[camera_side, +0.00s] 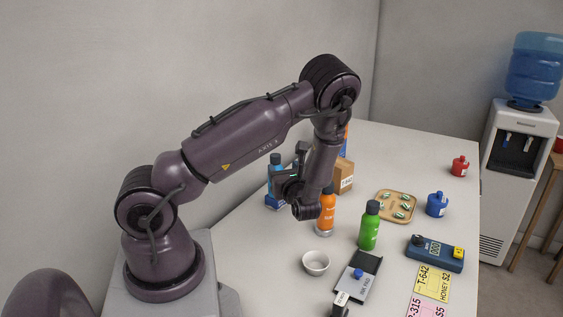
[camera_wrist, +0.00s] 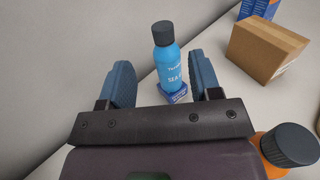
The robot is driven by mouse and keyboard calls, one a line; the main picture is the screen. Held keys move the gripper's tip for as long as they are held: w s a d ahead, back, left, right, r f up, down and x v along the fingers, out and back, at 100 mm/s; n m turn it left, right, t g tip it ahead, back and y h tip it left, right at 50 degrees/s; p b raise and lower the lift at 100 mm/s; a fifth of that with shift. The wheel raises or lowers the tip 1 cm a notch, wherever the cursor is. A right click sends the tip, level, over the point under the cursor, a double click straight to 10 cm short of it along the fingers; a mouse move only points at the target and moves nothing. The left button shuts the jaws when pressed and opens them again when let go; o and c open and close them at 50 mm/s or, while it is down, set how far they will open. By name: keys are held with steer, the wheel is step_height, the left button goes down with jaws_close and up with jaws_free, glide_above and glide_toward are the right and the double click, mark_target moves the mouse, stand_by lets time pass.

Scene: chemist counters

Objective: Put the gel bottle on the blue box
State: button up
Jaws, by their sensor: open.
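The blue bottle with a dark cap (camera_wrist: 168,62), which I take to be the gel bottle, stands upright on a small blue box (camera_wrist: 177,96) in the wrist view. In the side view the bottle (camera_side: 275,163) and the box (camera_side: 273,202) show partly behind my gripper. My gripper (camera_wrist: 162,72) is open, its two blue-grey fingers on either side of the bottle, with visible gaps. The bottle's print is only partly legible. The near fingers hide little of it.
A cardboard box (camera_wrist: 262,50) and another blue box (camera_wrist: 258,9) stand to the right in the wrist view. An orange bottle (camera_side: 326,210) stands close to my wrist.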

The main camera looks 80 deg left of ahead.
steer(key=s+d+r+n+t+h, duration=0.3)
steer(key=d+r+n+h, duration=0.5)
steer(key=d, duration=0.6)
steer(key=s+d+r+n+t+h, duration=0.3)
steer(key=s+d+r+n+h, duration=0.2)
steer(key=d+r+n+h, duration=0.4)
steer(key=d+r+h, duration=0.1)
steer(key=d+r, duration=0.2)
steer(key=d, duration=0.2)
steer(key=shift+d+n, duration=0.3)
steer(key=shift+d, duration=0.1)
